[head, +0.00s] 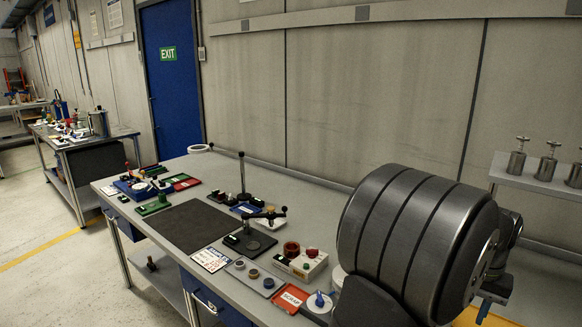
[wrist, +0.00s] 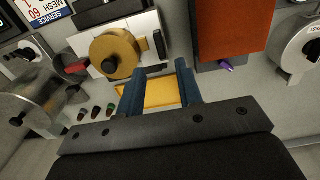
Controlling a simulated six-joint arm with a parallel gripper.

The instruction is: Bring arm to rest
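My gripper (wrist: 158,74) shows in the wrist view with its two blue fingers apart. I see nothing held between them. A flat yellow piece (wrist: 158,93) lies beyond the fingers and shows in the gap. In the head view my arm fills the right side as a large dark ribbed cylinder. A small blue part (head: 485,309) at the lower right looks like a finger of my gripper; the rest of the gripper is hidden or out of frame there.
The workbench (head: 135,178) holds a dark mat (head: 203,227), a black stand (head: 249,243), an orange-red tray (head: 288,297) and small parts. A shelf (head: 540,184) carries metal canisters. The wrist view shows a bronze round part (wrist: 115,53) and an orange panel (wrist: 232,28) near the fingers.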

